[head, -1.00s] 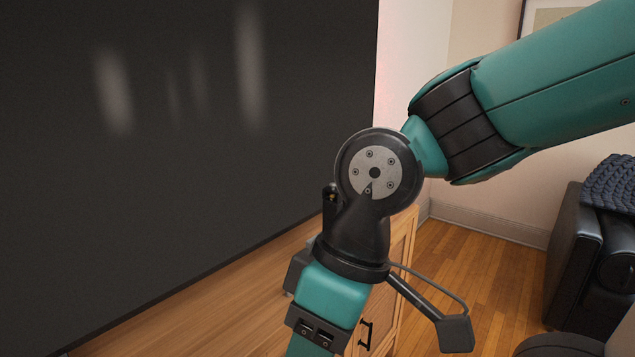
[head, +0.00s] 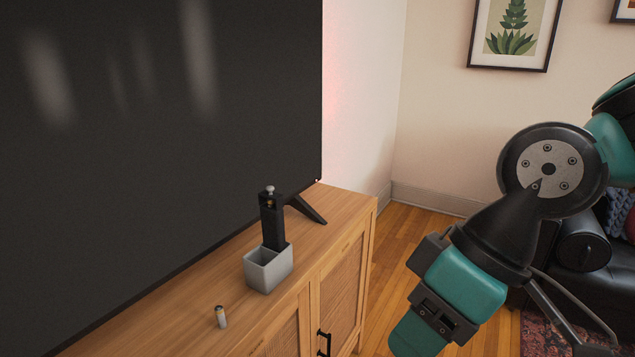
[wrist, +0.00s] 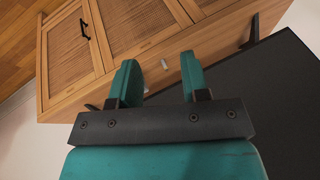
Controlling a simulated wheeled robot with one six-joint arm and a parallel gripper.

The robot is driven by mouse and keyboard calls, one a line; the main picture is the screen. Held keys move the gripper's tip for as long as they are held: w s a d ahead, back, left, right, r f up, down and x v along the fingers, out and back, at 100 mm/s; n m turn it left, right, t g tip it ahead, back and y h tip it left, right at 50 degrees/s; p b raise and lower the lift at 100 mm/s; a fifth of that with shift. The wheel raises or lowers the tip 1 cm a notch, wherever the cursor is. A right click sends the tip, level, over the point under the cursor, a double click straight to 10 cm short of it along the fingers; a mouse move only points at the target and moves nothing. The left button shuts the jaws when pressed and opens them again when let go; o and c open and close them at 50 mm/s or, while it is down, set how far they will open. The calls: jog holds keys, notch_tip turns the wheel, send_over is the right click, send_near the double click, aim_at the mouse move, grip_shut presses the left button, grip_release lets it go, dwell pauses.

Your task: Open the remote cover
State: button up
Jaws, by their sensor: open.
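A black upright object (head: 272,222), which looks like the remote, stands in a grey open box (head: 268,270) on the wooden cabinet. Its upper end has a recess with a small brassy part and a silver tip; I cannot tell the state of its cover. A small battery (head: 221,317) stands on the cabinet in front of the box. In the wrist view, my gripper (wrist: 160,78) is open and empty, with its teal fingers apart above the cabinet. A small pale piece (wrist: 165,64), probably the battery, shows between the fingers. In the head view the fingertips are out of frame.
The large dark television (head: 160,130) rises behind the box, with its foot (head: 308,209) nearby. The cabinet top (head: 335,205) is otherwise mostly clear. A black sofa (head: 585,262) stands at the right. Wooden floor (head: 400,235) lies between.

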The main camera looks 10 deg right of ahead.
jog(key=w+a+f+n+t+y+b, duration=0.15)
jog(key=w+a+n+y, duration=0.35)
jog(key=w, duration=0.6)
jog(key=m+t+y+b, duration=0.1)
jog(key=m+t+y, duration=0.25)
jog(key=t, duration=0.65)
send_near(273, 189)
jog(key=shift+n, duration=0.25)
jog(key=p+x, duration=0.7)
jog(key=x, duration=0.3)
jog(key=shift+w+a, duration=0.3)
grip_shut()
